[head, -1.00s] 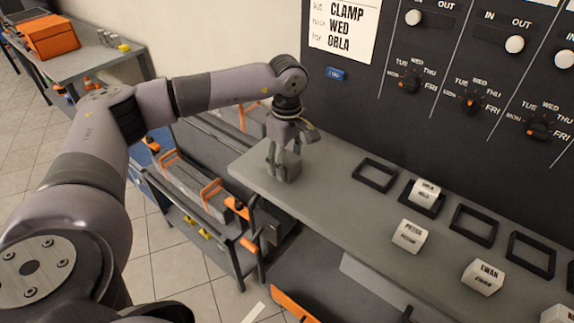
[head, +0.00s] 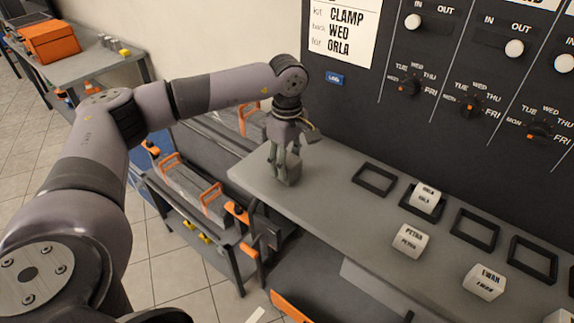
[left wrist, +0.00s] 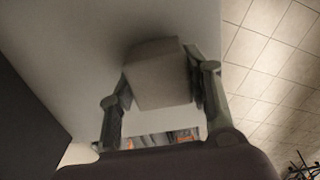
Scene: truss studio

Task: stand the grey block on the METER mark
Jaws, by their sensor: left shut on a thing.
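The grey block (head: 289,170) is at the left end of the grey shelf (head: 330,200). My left gripper (head: 284,172) points down and is shut on it. In the left wrist view the block (left wrist: 158,75) sits between the two fingers, with the pale shelf surface behind it. I cannot tell whether the block touches the shelf or is just above it. I cannot make out a METER mark in either view. My right gripper is not in view.
Black square frames (head: 374,179) line the shelf to the right; one holds a white ORLA block (head: 427,200). White PETRA (head: 408,240) and EWAN (head: 484,281) blocks stand in front. A dark panel with dials (head: 469,105) rises behind. The shelf between gripper and frames is clear.

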